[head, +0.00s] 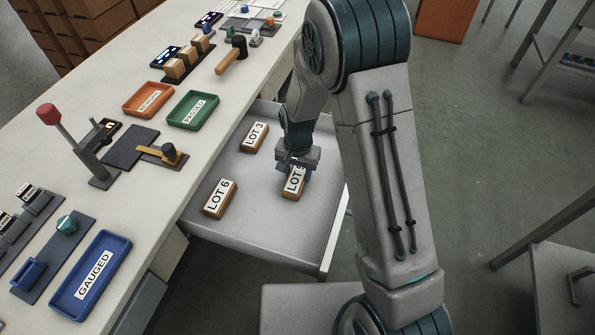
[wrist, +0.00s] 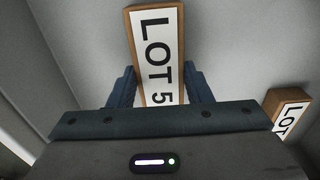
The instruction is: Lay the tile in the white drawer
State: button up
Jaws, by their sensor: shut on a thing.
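The tile marked LOT 5 (head: 293,184) is wooden with a white label. In the wrist view the tile (wrist: 157,45) sits between the two dark fingers of my gripper (wrist: 160,88). My gripper (head: 297,165) is shut on it, inside the open white drawer (head: 262,225). The tile is at or just above the drawer floor; I cannot tell whether it touches. Two like tiles, LOT 3 (head: 255,137) and LOT 6 (head: 220,198), lie flat in the drawer, to the left of my gripper.
The drawer juts out from a long pale workbench (head: 110,205). On the bench are an orange tray (head: 148,99), a green tray (head: 193,110), a blue tray marked GAUGED (head: 93,275) and a red-knobbed lever press (head: 90,150). The drawer's front middle floor is bare.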

aim_at(298, 174)
jog(key=shift+f, duration=0.2)
jog(key=o, duration=1.1)
jog(key=shift+c, duration=0.2)
jog(key=shift+r, duration=0.1)
notch_tip(298, 174, up, 11)
jog(key=p, duration=0.2)
jog(key=s+d+r+n+t, duration=0.1)
jog(key=s+d+r+n, duration=0.1)
jog(key=s+d+r, duration=0.4)
jog(key=s+d+r+n+t, duration=0.1)
jog(key=s+d+r+n, duration=0.1)
jog(key=s+d+r, duration=0.5)
jog(key=shift+s+d+r, duration=0.3)
jog(key=shift+s+d, duration=0.1)
jog(key=shift+s, duration=2.5)
